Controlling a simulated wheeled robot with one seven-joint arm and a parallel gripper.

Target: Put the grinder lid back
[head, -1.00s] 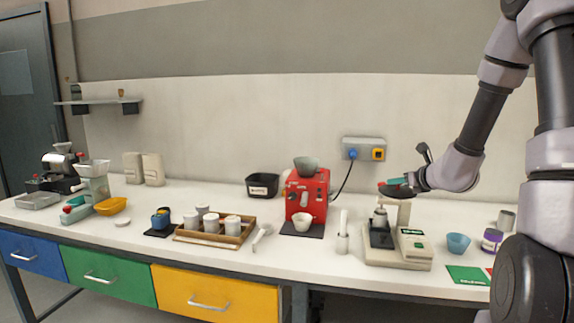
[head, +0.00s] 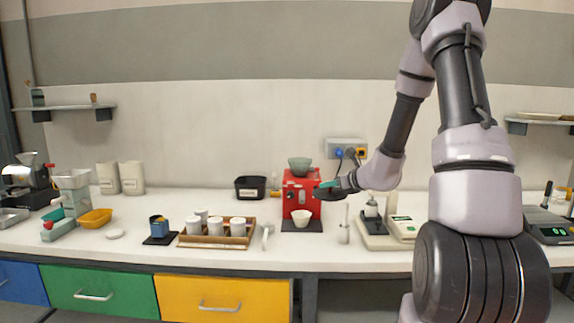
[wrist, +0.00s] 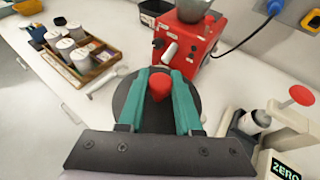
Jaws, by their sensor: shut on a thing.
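My gripper (wrist: 160,78) has teal fingers shut on the red knob of a dark round lid (wrist: 125,100) in the wrist view. In the head view my gripper (head: 328,184) is in the air, in front of the right edge of the red grinder (head: 290,203). The red grinder (wrist: 184,40) stands just beyond the lid in the wrist view. Its grey-green hopper (head: 300,165) sits on top with no lid on it. The hopper (wrist: 193,8) is cut off by the wrist view's top edge. The lid is apart from the grinder.
A white cup (head: 301,216) stands at the grinder's front. A wooden tray (head: 216,241) with several white jars is to its left. A black bin (head: 250,188) is behind. A pale scale-like device (head: 402,229) stands right, below my arm. A blue-plugged cable (wrist: 240,40) runs behind the grinder.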

